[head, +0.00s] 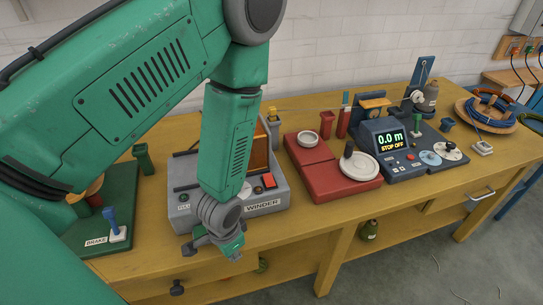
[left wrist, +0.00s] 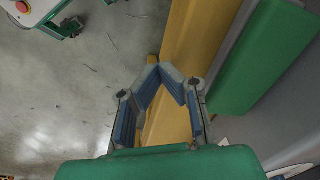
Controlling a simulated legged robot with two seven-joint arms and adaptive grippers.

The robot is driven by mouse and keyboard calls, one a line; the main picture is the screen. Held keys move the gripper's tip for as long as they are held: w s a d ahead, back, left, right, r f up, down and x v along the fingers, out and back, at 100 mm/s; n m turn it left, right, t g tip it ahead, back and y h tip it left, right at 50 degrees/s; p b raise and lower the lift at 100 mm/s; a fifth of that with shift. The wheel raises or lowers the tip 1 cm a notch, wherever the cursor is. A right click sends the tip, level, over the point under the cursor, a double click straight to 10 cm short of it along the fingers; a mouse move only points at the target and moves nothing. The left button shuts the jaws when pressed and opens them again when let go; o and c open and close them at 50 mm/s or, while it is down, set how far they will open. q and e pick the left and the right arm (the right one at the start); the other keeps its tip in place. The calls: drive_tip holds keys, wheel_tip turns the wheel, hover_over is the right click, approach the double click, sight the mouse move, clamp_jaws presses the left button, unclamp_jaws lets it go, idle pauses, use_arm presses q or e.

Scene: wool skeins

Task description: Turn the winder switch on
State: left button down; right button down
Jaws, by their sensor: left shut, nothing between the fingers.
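The winder (head: 278,204) is a grey box on the yellow bench, with a "WINDER" label on its front. A red switch (head: 269,181) sits on its sloped face, right of my arm; whether it is on or off I cannot tell. A small dark green button (head: 184,197) is at the left of that face. My left gripper (head: 236,256) hangs in front of the winder, pointing down past the bench's front edge, apart from the switch. In the left wrist view its blue-padded fingers (left wrist: 160,70) meet at the tips with nothing between. My forearm hides the winder's middle.
A green brake base (head: 122,180) with a blue lever (head: 110,220) stands left. Red blocks (head: 325,181) and a blue meter (head: 388,141) reading "0.0 m STOP OFF" stand right. The bench front (head: 310,228) has drawer knobs. Open floor (left wrist: 60,110) lies in front.

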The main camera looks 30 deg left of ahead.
use_arm(q)
drive_tip(key=w+r+m+p, duration=0.2)
drive_tip(key=w+r+p, duration=0.1)
drive_tip(key=w+r, duration=0.6)
drive_tip(key=w+r+m+y+p, duration=0.1)
drive_tip(key=w+r+m+p, duration=0.2)
drive_tip(key=w+r, duration=0.6)
wheel_tip(320, 180, up, 6)
drive_tip(key=shift+w+a+t, duration=0.25)
drive_tip(key=shift+t, duration=0.05)
